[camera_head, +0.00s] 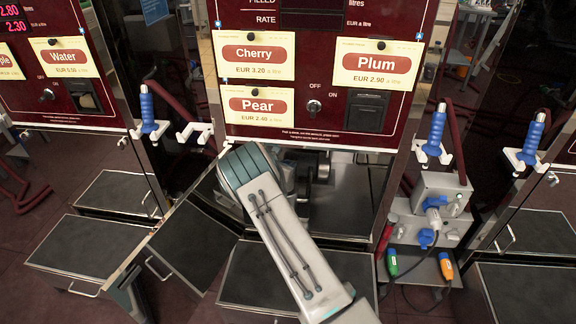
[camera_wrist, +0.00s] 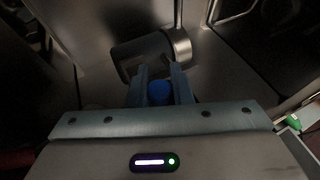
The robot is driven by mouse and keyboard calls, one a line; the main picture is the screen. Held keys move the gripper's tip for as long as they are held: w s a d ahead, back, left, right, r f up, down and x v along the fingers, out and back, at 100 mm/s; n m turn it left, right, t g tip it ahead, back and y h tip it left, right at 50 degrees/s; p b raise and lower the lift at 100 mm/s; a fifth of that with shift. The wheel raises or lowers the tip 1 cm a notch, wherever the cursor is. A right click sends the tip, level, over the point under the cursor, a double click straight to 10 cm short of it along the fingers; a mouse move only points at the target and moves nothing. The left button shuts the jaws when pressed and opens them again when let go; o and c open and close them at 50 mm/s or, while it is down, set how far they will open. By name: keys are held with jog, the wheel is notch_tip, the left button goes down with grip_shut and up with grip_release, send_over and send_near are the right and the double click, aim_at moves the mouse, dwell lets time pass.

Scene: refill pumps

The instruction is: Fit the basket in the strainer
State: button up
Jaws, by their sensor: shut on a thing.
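In the wrist view my gripper (camera_wrist: 159,82) has its two fingers on either side of a small round blue piece (camera_wrist: 159,92) and is shut on it. I cannot tell whether this piece is the basket's handle; no basket body shows clearly. Just beyond the fingertips lies a grey metal cylinder (camera_wrist: 181,47) with a dark opening toward me, perhaps the strainer. The fingertips overlap its near edge in the picture, and I cannot tell whether they touch. In the head view my arm hides the gripper and most of the cylinder.
The middle pump cabinet stands open, with its door (camera_head: 192,245) swung out to the left and a dark space (camera_head: 345,195) inside. The pump panel (camera_head: 320,120) is above my arm. A grey box with plugs (camera_head: 440,195) and blue-handled nozzles (camera_head: 435,135) are on the right.

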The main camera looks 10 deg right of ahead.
jog(key=shift+f, duration=0.15)
jog(key=shift+f+b, duration=1.95)
jog(key=shift+f, duration=0.25)
jog(key=o, duration=0.9)
jog(key=p+v, duration=0.2)
jog(key=v, duration=1.2)
jog(key=shift+w+r, duration=0.1)
jog(key=shift+d, duration=0.1)
